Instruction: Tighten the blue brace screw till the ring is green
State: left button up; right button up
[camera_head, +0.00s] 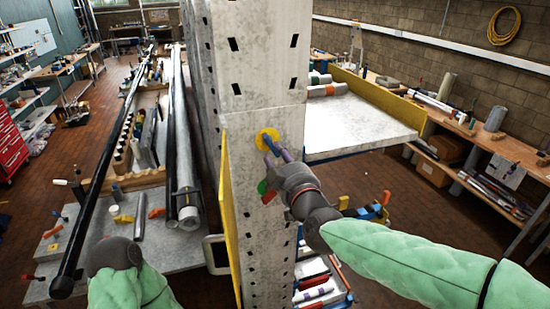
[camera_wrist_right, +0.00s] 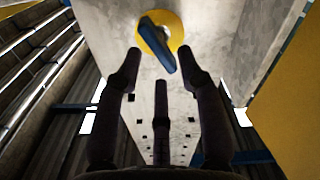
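The blue brace screw (camera_head: 271,147) has a wing-like handle and sits on a yellow ring (camera_head: 264,135) on the front face of the pale grey mast (camera_head: 255,85). In the right wrist view, the blue screw (camera_wrist_right: 157,40) tilts across the yellow ring (camera_wrist_right: 177,22). My right gripper (camera_head: 279,160) is just in front of it. In the wrist view, its fingers (camera_wrist_right: 160,62) are spread, with the screw's lower end between the tips; contact cannot be told. My left gripper (camera_head: 113,256) is low at the left beside a long black pole; its fingers are hidden.
A yellow panel (camera_head: 229,215) runs along the mast's left side. A pale shelf (camera_head: 355,125) juts out to the right. The long black pole (camera_head: 108,155) slants above a cluttered workbench (camera_head: 185,255) at the left. Green (camera_head: 262,187) and red bits show below the right gripper.

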aim_at(273, 150)
jog(key=shift+x, duration=1.05)
jog(key=shift+w+d+r, duration=0.1)
jog(key=shift+w+r, duration=0.05)
jog(key=shift+r, duration=0.1)
jog(key=x, duration=0.4)
jog(key=shift+f+b, duration=0.3)
jog(key=shift+f, duration=0.05)
jog(key=shift+w, duration=0.1)
jog(key=shift+s+m+b, duration=0.35)
jog(key=shift+m+b, duration=0.45)
jog(key=shift+b, duration=0.25)
jog(key=shift+f+m+b, duration=0.1)
jog(key=shift+m+b, duration=0.2)
jog(key=shift+b, duration=0.05)
jog(key=shift+m, duration=0.4)
pick_arm(q)
jog(key=shift+d+f+b, duration=0.1)
jog(key=shift+f+b, duration=0.5)
jog(key=shift+f, duration=1.7)
pick_arm(e)
jog(key=shift+m, duration=1.1)
